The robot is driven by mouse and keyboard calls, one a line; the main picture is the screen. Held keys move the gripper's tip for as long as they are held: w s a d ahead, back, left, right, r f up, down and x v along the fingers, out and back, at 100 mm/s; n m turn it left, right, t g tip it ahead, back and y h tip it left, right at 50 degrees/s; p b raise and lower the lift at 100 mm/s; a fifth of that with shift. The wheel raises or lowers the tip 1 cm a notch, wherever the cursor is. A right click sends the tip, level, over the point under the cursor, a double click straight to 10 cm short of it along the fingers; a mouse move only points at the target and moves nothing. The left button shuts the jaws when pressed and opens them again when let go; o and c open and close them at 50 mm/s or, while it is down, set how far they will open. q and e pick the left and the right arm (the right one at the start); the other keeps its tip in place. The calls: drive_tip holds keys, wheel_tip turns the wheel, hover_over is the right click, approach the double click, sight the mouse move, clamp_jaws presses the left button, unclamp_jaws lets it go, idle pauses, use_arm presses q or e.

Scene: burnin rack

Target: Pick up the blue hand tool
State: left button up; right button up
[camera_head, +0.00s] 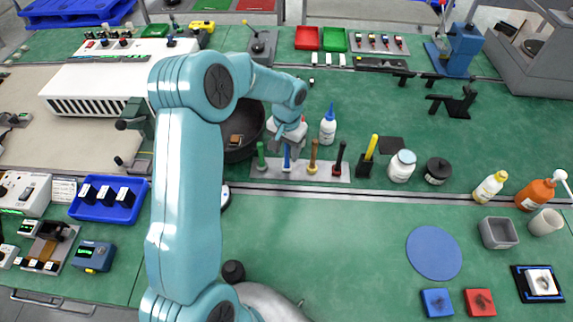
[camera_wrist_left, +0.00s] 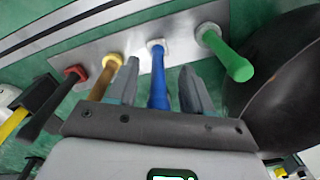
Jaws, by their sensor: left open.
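The blue hand tool (camera_head: 287,156) stands upright in a grey rack plate (camera_head: 330,171) on the green bench. In the left wrist view the blue tool (camera_wrist_left: 158,78) shows between the two fingers of my left gripper (camera_wrist_left: 158,63). This gripper is open, with a finger on either side of the handle; I cannot tell whether either touches it. In the head view my left gripper (camera_head: 288,136) is just above and behind the blue tool, and the arm hides part of the bench. My right gripper is not in view.
A large black bowl (camera_head: 247,147) is close behind the green tool. A blue-capped bottle (camera_head: 328,126) stands behind the rack.

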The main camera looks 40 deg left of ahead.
use_arm(q)
drive_tip(key=shift+w+f, duration=0.2)
drive_tip(key=shift+f, duration=0.25)
drive_tip(key=shift+d+r, duration=0.1)
drive_tip(key=shift+s+r, duration=0.1)
drive_tip(key=shift+s, duration=0.05)
drive_tip(key=shift+c, duration=0.3)
drive_tip(key=shift+s, duration=0.15)
drive_tip(key=c, duration=0.5)
clamp_jaws()
drive_tip(key=shift+w, duration=0.2)
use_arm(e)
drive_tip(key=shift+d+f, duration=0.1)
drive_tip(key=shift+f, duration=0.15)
use_arm(q)
drive_tip(key=shift+s, duration=0.1)
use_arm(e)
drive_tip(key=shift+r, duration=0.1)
